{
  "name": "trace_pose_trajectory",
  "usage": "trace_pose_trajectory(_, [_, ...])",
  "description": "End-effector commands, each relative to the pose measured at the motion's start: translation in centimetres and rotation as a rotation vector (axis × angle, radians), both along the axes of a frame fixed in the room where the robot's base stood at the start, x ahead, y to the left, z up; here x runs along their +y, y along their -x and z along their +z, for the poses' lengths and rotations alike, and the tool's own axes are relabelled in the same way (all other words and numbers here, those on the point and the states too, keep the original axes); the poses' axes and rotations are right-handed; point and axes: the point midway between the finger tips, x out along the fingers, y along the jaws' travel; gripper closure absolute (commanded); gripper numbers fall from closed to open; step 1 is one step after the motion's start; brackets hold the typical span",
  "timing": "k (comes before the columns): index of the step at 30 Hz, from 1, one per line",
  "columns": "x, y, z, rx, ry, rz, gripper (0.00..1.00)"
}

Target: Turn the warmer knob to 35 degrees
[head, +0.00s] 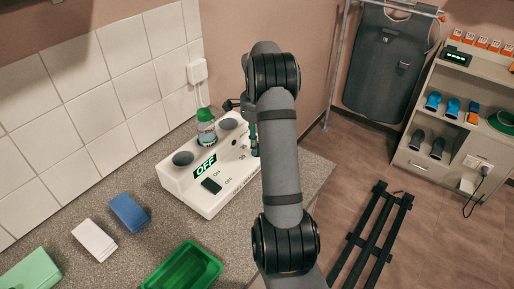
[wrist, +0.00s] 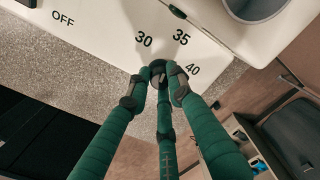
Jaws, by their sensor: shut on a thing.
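The bottle warmer (head: 205,200) is a white box on the counter with a sloped front panel. Its lit green display (head: 204,166) reads OFF, and a black switch (head: 211,185) sits between ON and OFF labels. In the wrist view, the panel (wrist: 98,32) shows the marks 30, 35 and 40. My gripper (wrist: 158,80) has its green fingers closed around the small dark knob (wrist: 158,67) below these marks. The fingers hide most of the knob, so I cannot tell where it points. In the head view my gripper (head: 253,140) is at the warmer's right end, partly behind my arm.
A bottle with a green top (head: 206,128) stands in the warmer between grey wells. A green tray (head: 190,268), a blue block (head: 129,212) and a white block (head: 94,240) lie on the counter. Shelves (head: 420,155) stand at the right.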

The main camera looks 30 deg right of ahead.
Motion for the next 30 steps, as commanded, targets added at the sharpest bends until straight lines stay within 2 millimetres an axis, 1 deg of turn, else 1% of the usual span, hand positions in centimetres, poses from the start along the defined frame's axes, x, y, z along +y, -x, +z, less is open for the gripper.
trace_pose_trajectory(6, [-0.07,-0.07,-0.05,-0.003,0.002,-0.115,1.0])
trace_pose_trajectory(12, [-0.06,-0.08,0.05,-0.004,0.003,-0.171,1.0])
trace_pose_trajectory(28, [-0.09,-0.08,0.13,-0.004,0.002,-0.191,1.0])
trace_pose_trajectory(29, [-0.09,-0.08,0.13,-0.004,0.002,-0.191,0.78])
trace_pose_trajectory(30, [-0.09,-0.08,0.13,-0.003,0.002,-0.191,0.76])
